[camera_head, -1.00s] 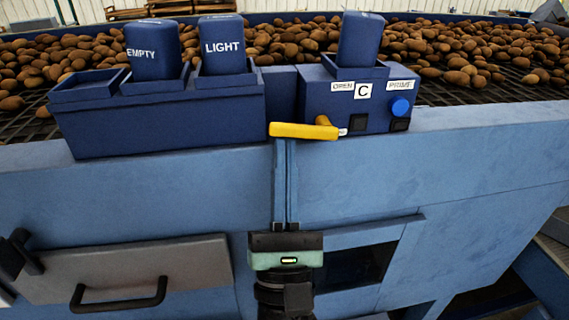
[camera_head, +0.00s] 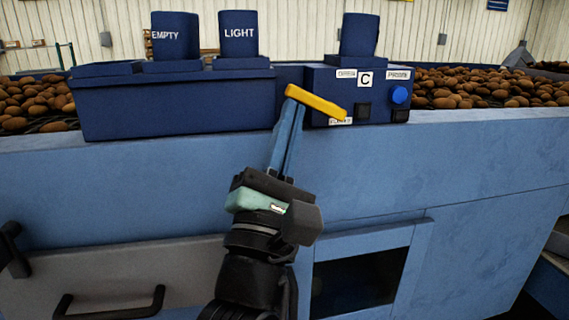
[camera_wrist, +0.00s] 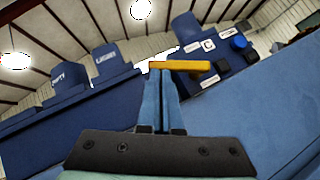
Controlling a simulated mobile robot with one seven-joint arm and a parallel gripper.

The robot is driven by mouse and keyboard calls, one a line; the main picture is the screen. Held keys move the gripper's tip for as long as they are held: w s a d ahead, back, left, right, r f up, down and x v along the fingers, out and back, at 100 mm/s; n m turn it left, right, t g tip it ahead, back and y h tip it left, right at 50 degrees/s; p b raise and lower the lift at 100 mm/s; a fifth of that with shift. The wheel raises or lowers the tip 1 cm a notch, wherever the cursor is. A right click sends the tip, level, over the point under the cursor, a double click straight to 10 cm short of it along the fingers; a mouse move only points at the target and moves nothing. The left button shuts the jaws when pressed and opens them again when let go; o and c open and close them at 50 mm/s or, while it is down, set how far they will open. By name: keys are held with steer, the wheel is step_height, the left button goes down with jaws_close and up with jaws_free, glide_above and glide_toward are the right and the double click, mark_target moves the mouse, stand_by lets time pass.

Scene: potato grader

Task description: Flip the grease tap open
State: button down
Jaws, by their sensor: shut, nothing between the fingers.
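The grease tap has a yellow lever (camera_head: 318,103) on the front of a blue control box (camera_head: 320,82). It slants from its upper left end down to the right. An OPEN label (camera_head: 346,73) is above the lever, and a small, unreadable label (camera_head: 341,121) is just below its right end. My gripper (camera_head: 291,108) is shut and empty, tilted, with its fingertips at the underside of the lever's left end. In the wrist view the lever (camera_wrist: 180,66) crosses just past my fingertips (camera_wrist: 164,77); whether they touch cannot be told.
The box also carries a blue PRIME button (camera_head: 399,95), a black switch (camera_head: 363,111) and a C label. Bins marked EMPTY (camera_head: 174,38) and LIGHT (camera_head: 238,35) stand to the left. Potatoes (camera_head: 470,86) lie behind. The blue front panel (camera_head: 440,175) is clear at right.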

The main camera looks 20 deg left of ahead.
mark_target(316, 74)
steer(key=r+m+g+h+p, duration=0.2)
steer(key=m+p, duration=0.2)
steer(key=w+d+r+m+g+h+p, duration=0.1)
steer(key=r+m+g+h+p, duration=0.1)
steer(key=m+g+p, duration=0.1)
steer(key=w+d+r+m+g+h+p, duration=0.1)
steer(key=m+g+h+p, duration=0.1)
steer(key=m+p, duration=0.3)
steer(key=shift+d+r+m+g+h+p, duration=0.1)
steer(key=shift+r+m+g+h+p, duration=0.25)
steer(key=shift+m, duration=0.35)
steer(key=shift+w+p, duration=0.15)
steer(key=shift+p, duration=0.25)
steer(key=shift+d+m+g, duration=0.1)
steer(key=shift+m+g, duration=0.15)
steer(key=shift+m, duration=0.05)
